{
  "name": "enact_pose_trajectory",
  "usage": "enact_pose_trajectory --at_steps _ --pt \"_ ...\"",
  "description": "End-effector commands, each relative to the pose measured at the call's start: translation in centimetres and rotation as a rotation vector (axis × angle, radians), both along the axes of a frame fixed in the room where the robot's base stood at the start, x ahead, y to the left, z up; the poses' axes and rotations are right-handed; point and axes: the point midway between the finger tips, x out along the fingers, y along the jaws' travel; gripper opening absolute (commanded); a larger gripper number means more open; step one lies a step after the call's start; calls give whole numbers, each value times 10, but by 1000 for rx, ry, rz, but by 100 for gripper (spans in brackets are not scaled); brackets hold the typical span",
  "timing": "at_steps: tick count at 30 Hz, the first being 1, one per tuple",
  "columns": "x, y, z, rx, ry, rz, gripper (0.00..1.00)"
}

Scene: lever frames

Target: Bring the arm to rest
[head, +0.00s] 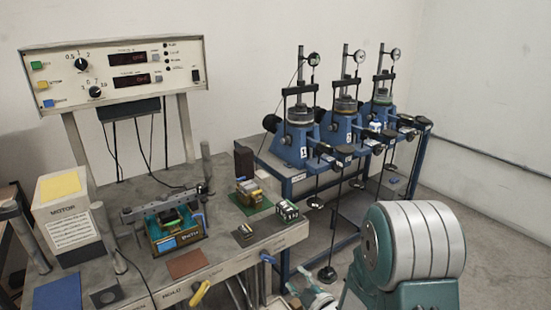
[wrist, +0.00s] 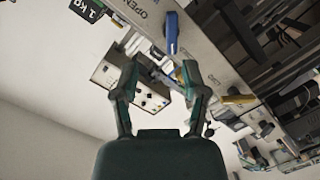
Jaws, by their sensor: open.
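My gripper (head: 309,282) is low at the bottom of the head view, in front of the bench's right end and apart from it. Its teal fingers are spread. In the wrist view my gripper (wrist: 160,70) shows both fingers apart with nothing held between them. A blue handle (wrist: 171,33) appears just beyond the fingertips, and a yellow handle (wrist: 238,99) lies to the right. In the head view the blue handle (head: 268,259) and the yellow handle (head: 200,293) are at the bench's front edge. I cannot tell the exact gap to the handles.
The bench (head: 235,255) carries a control panel (head: 120,75), a box marked MOTOR (head: 70,215) and small devices. Blue test stands (head: 295,150) with gauges stand on a frame behind. Clear floor (head: 505,250) shows at right.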

Motion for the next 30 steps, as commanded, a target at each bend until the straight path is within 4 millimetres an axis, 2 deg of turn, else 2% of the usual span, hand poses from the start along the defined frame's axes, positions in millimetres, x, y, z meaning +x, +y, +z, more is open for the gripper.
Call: enact_pose_trajectory --at_steps 1,7,14,17,23,30 --pt "5 -5 14 -17 26 -31 57" --pt "9 -32 51 -47 182 -182 57" --pt "-10 -63 93 -17 365 -378 57" --pt "-26 -75 111 16 444 -464 57" --pt "-72 -94 143 111 607 -628 57" --pt "-147 -102 172 258 812 -793 57"
